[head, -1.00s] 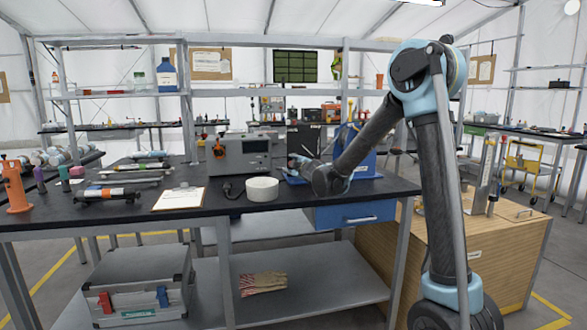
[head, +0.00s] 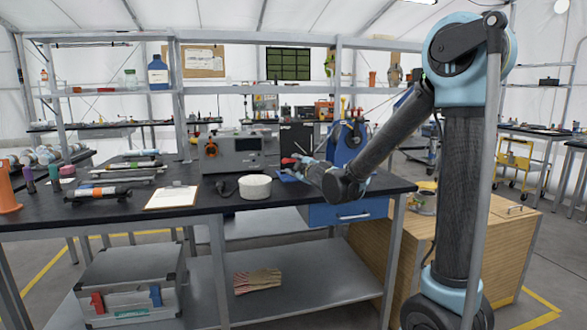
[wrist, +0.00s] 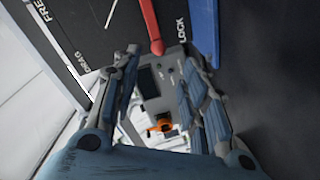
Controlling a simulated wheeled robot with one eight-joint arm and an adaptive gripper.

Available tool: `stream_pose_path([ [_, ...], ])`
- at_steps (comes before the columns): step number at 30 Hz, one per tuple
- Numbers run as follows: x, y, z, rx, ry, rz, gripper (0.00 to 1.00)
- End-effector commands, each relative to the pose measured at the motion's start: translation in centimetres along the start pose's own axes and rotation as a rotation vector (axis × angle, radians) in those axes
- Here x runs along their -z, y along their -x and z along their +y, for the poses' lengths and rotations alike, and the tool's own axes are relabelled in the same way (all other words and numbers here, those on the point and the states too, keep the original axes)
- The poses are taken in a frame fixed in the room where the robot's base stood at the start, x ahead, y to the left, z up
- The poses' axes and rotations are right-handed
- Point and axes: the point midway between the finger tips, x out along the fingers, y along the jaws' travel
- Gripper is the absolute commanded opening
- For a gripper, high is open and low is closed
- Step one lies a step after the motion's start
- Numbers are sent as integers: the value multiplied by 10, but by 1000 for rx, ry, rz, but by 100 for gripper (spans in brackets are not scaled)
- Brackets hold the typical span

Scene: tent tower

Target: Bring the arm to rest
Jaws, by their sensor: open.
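My gripper (head: 300,167) hangs low over the right part of the black bench top (head: 120,212), beside a blue machine (head: 347,141). In the wrist view my gripper (wrist: 161,52) is open, its fingers spread with nothing held between them. A red lever (wrist: 150,25) reaches down from the top of that view to near the gap between the fingertips. Whether a finger touches it cannot be told. A dark panel (wrist: 100,25) lettered FREE, DRAG and LOCK lies behind it. My arm is bent, with its elbow high at the right.
A grey instrument (head: 238,152) and a white round tub (head: 255,186) stand left of my gripper. A clipboard (head: 172,197) lies farther left. A blue drawer (head: 345,212) hangs under the bench. A wooden cabinet (head: 475,235) stands by my arm.

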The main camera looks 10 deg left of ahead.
Motion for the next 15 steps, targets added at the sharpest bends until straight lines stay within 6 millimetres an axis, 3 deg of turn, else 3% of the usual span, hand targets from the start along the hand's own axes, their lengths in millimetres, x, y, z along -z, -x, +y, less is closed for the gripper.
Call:
stream_pose_path([
  [15, -1, 8, 1, 0, -2, -3, 40],
])
